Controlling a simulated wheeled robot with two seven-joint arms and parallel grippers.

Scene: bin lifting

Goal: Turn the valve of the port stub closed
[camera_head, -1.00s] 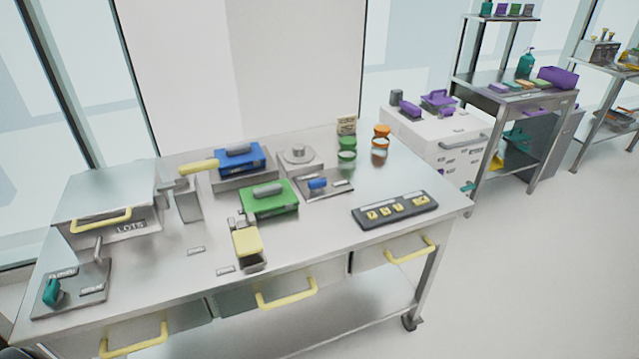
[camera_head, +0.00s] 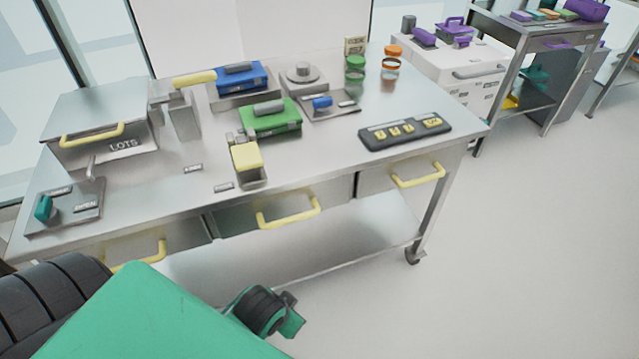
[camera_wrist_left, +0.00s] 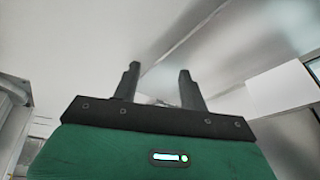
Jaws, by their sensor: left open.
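A flat metal plate (camera_head: 66,222) lies at the left front of the table. The teal handle stands by the plate's left side, near the other label, which is too small to read surely. My left gripper (camera_wrist_left: 158,72) shows in the left wrist view with its two dark fingers apart and nothing between them. It faces pale, blurred surfaces, and no valve is visible there. My right gripper is not in view.
A metal box (camera_head: 95,125) marked "LOTS" stands behind the plate. Blue (camera_head: 239,78) and green (camera_head: 270,119) handled units and a yellow-topped piece (camera_head: 246,157) stand mid-table. Yellow drawer handles (camera_head: 288,213) stick out in front. My green arm crosses the lower left foreground.

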